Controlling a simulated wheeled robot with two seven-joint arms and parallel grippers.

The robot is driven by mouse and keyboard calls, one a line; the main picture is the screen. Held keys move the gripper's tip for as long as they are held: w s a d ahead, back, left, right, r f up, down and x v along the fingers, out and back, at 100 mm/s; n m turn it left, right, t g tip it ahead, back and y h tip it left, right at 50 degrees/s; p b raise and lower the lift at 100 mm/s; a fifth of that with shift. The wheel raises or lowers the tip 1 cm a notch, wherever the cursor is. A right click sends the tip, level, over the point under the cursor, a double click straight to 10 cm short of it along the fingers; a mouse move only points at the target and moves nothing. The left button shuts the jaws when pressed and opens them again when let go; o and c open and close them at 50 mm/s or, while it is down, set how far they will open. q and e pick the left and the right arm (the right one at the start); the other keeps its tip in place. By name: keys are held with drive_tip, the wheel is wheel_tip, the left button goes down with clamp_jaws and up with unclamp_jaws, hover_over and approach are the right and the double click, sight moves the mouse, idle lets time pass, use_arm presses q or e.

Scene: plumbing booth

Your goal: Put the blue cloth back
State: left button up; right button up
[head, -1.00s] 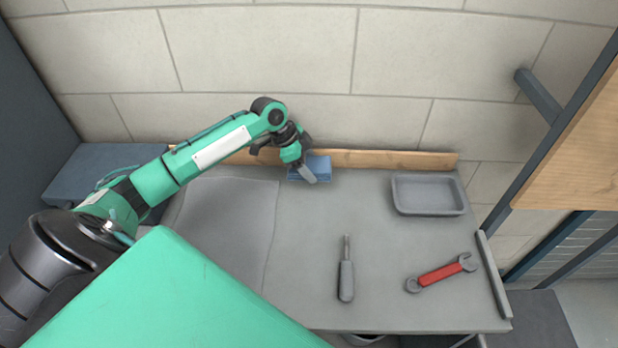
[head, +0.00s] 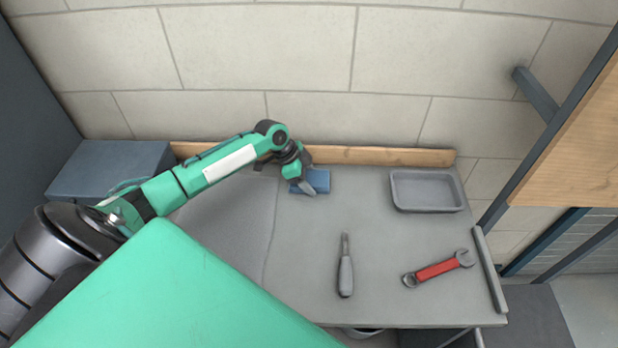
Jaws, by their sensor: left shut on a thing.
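The blue cloth (head: 318,182) is a small folded block at the back of the grey table, close to the wooden strip. My left gripper (head: 307,187) reaches in from the left and is shut on the cloth's left part. The fingers hide part of the cloth. I cannot tell whether the cloth touches the table or is slightly above it. My right gripper is not in view.
A grey tray (head: 427,208) sits empty at the back right. A screwdriver (head: 345,268) and a red-handled wrench (head: 438,269) lie on the table (head: 385,245). A pale grey mat (head: 228,215) covers the left side.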

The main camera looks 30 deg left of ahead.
use_arm(q)
drive_tip(key=o, duration=1)
drive_tip(key=shift+f, duration=0.2)
drive_tip(key=shift+c, duration=0.2)
drive_tip(key=shift+f, duration=0.15)
drive_tip(key=shift+s+d, duration=0.15)
drive_tip(key=shift+s, duration=0.05)
drive_tip(key=shift+a+r, duration=0.2)
drive_tip(key=shift+r, duration=0.2)
drive_tip(key=b+v, duration=0.1)
drive_tip(key=v, duration=0.4)
drive_tip(key=b+v, duration=0.1)
drive_tip(key=v, duration=0.5)
drive_tip(key=shift+w, duration=0.2)
drive_tip(key=shift+s+a+r, duration=0.1)
drive_tip(key=shift+a+r, duration=0.05)
drive_tip(key=shift+r, duration=0.35)
